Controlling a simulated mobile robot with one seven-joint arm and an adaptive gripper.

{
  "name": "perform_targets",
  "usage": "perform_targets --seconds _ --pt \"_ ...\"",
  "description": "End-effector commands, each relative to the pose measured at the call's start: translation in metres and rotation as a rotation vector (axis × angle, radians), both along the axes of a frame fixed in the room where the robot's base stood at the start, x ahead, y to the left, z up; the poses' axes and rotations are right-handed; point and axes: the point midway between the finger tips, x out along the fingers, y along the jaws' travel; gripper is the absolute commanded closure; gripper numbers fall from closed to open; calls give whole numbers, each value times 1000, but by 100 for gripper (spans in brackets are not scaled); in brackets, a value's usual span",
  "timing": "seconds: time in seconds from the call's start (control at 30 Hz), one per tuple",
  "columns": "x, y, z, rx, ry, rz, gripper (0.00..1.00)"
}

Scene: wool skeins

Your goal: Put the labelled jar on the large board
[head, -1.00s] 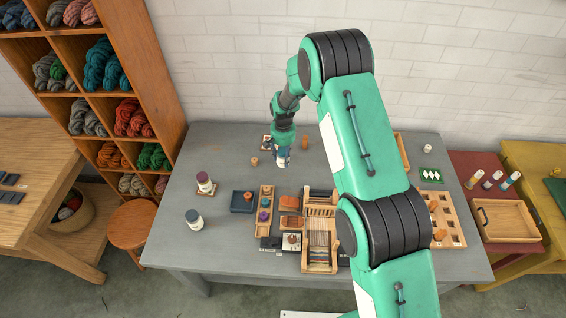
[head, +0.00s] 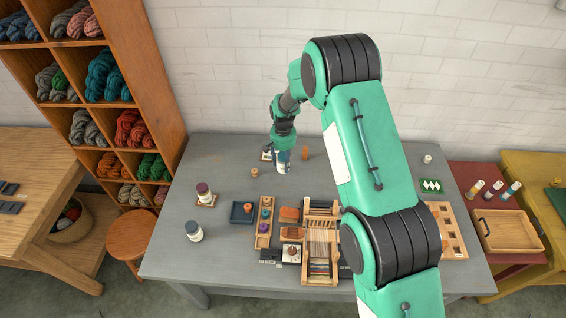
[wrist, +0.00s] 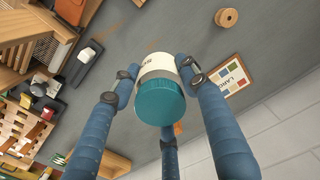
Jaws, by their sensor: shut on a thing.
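My gripper (head: 284,152) is shut on a jar (head: 283,166) over the back of the grey table. In the wrist view the jar (wrist: 158,68) shows a white label with dark letters, mostly turned away, and a teal lid (wrist: 160,102) between my blue fingers. A small board (head: 265,156) lies just left of the gripper in the head view. In the wrist view the board (wrist: 238,87) has a card with coloured squares and lettering that seems to begin "LARG". The jar is beside the board, not over it; its height above the table is unclear.
A wooden spool (head: 255,171) and an orange peg (head: 305,153) stand near the gripper. A purple-lidded jar (head: 204,190) stands on another board, with a dark-lidded jar (head: 194,231) in front. A loom (head: 320,238) and trays fill the middle front. The table's back left is clear.

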Motion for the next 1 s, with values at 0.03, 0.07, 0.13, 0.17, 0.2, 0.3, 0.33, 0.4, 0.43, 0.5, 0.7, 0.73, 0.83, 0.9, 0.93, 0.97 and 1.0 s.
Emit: perform_targets --seconds 0.03,0.07,0.13,0.17,0.2,0.3,0.33,0.4,0.43,0.5,0.7,0.73,0.83,0.9,0.93,0.97,1.0 --pt "0 0 0 0 -1 1 89" --pt "0 0 -1 0 -1 4 89" --pt "1 1 -3 0 -1 18 89" --pt "1 1 -5 0 -1 27 89" --pt "0 2 -8 0 0 45 89" --pt "0 4 -19 0 0 102 89" --pt "0 4 -22 0 0 123 89" --pt "0 6 -29 0 -1 171 89" --pt "0 6 -32 0 0 190 89" --pt "1 8 -37 1 -2 229 89" --pt "0 9 -41 1 -1 274 89" --pt "0 9 -41 1 -1 274 89" --pt "0 9 -41 1 -1 273 89" --pt "0 9 -41 1 -1 273 89" --pt "0 9 -41 1 -1 273 89" --pt "0 9 -41 1 -1 272 89" --pt "1 9 -41 1 -1 272 89"
